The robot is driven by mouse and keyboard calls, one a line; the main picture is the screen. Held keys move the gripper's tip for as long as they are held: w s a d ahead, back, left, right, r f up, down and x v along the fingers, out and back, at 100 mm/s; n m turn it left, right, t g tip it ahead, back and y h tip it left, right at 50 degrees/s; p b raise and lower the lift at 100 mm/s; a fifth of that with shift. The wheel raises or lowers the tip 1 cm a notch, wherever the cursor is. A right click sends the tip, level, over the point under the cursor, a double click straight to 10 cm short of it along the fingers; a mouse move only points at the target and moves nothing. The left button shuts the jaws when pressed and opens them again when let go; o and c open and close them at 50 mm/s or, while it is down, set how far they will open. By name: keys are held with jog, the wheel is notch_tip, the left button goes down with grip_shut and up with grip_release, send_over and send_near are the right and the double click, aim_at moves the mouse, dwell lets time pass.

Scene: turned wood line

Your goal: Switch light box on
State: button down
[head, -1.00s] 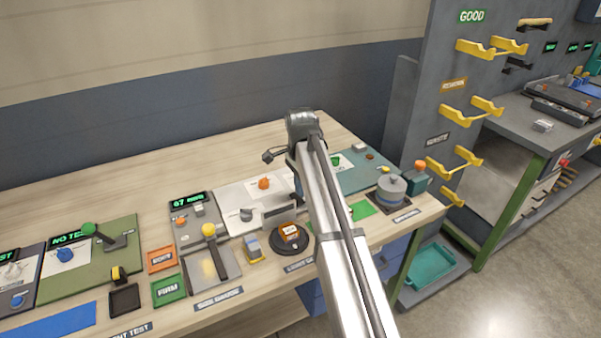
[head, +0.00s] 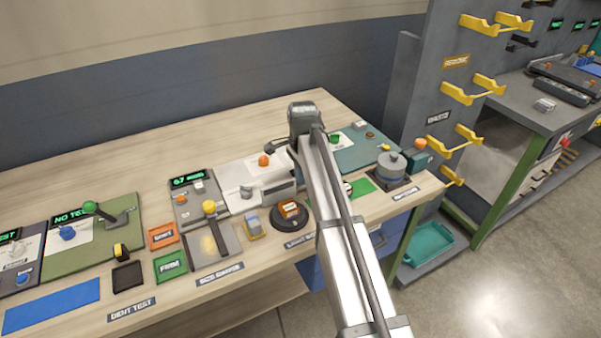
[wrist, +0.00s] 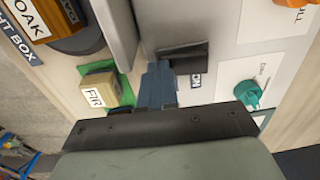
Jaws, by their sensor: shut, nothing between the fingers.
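The light box station has a label (head: 300,241) at the front table edge, in front of a dark round stand (head: 287,221) bearing a wooden block. A grey upright box (head: 279,193) stands behind it. In the wrist view, a dark switch-like plate (wrist: 190,56) with a small ON label (wrist: 196,80) lies beside the grey panel (wrist: 118,30). My gripper (wrist: 160,68) is shut and empty, its fingertips close to the plate's edge; I cannot tell whether they touch. In the head view my arm hides the fingers and plate.
A block marked FIR (wrist: 99,90) stands on green beside my fingers; the OAK block (wrist: 45,18) is farther left. A green knob (wrist: 240,94) is to the right. A grey round pot (head: 391,166) stands right of my arm. The table's back is clear.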

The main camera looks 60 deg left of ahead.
jog(key=shift+a+r, duration=0.1)
jog(key=shift+r, duration=0.1)
jog(key=shift+r, duration=0.6)
jog(key=shift+r, duration=0.15)
notch_tip(320, 180, up, 14)
jog(key=d, duration=0.2)
jog(key=shift+d+f, duration=0.25)
jog(key=shift+w, duration=0.1)
dwell(0.6)
